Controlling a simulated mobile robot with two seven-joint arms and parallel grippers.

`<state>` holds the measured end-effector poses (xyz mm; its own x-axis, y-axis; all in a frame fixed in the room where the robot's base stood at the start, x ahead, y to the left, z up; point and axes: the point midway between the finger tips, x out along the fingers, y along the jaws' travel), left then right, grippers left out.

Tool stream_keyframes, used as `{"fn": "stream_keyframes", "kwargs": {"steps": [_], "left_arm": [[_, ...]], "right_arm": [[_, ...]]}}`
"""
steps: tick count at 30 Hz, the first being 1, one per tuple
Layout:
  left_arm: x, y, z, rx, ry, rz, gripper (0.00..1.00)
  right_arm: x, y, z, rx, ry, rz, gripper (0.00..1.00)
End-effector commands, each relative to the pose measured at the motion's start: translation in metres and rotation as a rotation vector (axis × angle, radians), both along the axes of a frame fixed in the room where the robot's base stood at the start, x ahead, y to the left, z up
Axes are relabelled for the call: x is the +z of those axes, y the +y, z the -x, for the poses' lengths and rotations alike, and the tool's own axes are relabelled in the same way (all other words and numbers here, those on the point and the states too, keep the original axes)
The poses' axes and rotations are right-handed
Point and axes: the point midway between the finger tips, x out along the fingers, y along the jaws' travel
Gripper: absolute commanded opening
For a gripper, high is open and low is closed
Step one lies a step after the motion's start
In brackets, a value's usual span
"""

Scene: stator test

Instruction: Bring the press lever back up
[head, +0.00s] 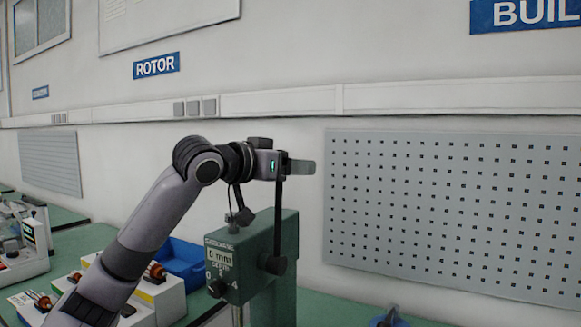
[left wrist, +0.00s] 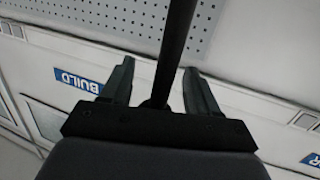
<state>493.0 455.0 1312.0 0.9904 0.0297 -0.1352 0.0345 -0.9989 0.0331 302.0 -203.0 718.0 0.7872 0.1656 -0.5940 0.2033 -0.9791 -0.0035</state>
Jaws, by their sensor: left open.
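The green press (head: 252,265) stands on the bench, with a dial marked in mm on its front. Its black lever (head: 279,215) rises nearly straight up from the round hub on the press's side. My left gripper (head: 302,168) is at the lever's top end, with its fingers pointing right. In the left wrist view the lever (left wrist: 176,45) runs between the two open fingers of the gripper (left wrist: 160,80), with gaps visible on both sides. The lever's upper tip is hidden by the gripper in the head view. My right gripper is in neither view.
A blue bin (head: 183,262) and white holders (head: 162,292) with copper-coloured parts stand left of the press. A grey pegboard (head: 450,210) hangs on the wall to the right. A blue item (head: 390,318) shows at the bottom edge.

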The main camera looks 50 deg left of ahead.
Motion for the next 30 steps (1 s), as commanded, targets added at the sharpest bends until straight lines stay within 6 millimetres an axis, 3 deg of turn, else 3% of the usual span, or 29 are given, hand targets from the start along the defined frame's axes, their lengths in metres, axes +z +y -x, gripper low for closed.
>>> {"fn": "stream_keyframes", "kwargs": {"steps": [15,27,29,30], "left_arm": [[0.005,-0.002,0.061,0.001,0.001,0.0,0.6],[0.009,-0.002,0.07,0.0,0.003,0.001,0.6],[0.009,-0.002,0.07,0.0,0.003,0.001,0.44],[0.009,-0.002,0.07,0.0,0.003,0.001,0.31]], "right_arm": [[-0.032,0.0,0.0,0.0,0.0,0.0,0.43],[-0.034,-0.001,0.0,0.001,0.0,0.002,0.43],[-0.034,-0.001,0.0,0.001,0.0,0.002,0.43],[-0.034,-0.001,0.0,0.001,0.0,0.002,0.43]]}}
